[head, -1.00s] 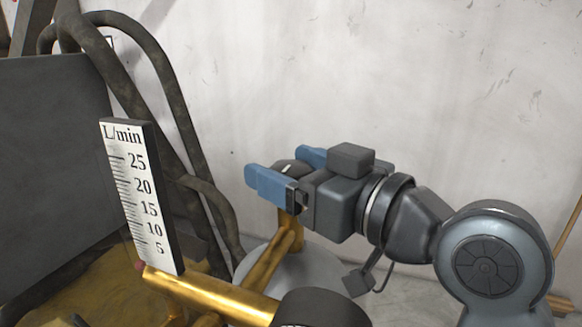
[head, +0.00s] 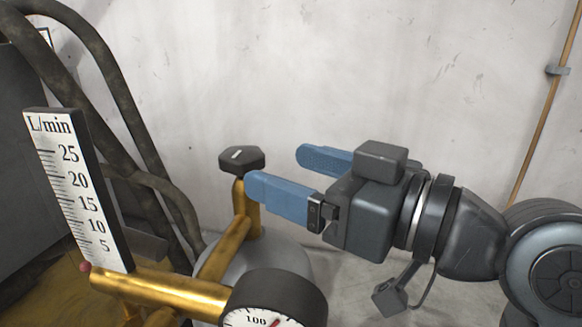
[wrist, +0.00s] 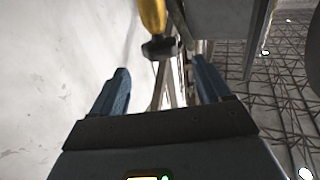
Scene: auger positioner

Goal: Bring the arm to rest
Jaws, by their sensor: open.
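My gripper (head: 275,178) is open, with two blue fingers spread apart and nothing between them. In the head view it points left, just right of a dark knob (head: 242,160) on top of a brass valve stem (head: 246,208). The near fingertip appears close to the knob's stem; I cannot tell whether they touch. In the wrist view the fingers (wrist: 160,88) are apart, and the dark knob (wrist: 160,48) shows beyond the fingertips, with a gap visible. My arm extends to the right from the gripper.
A flow scale (head: 78,190) marked L/min stands at left on a brass pipe (head: 165,290). A round dial gauge (head: 275,300) sits at the bottom. A grey rounded tank top (head: 280,258) lies below the gripper. Dark hoses (head: 130,110) run at left. A pale wall (head: 400,70) stands behind.

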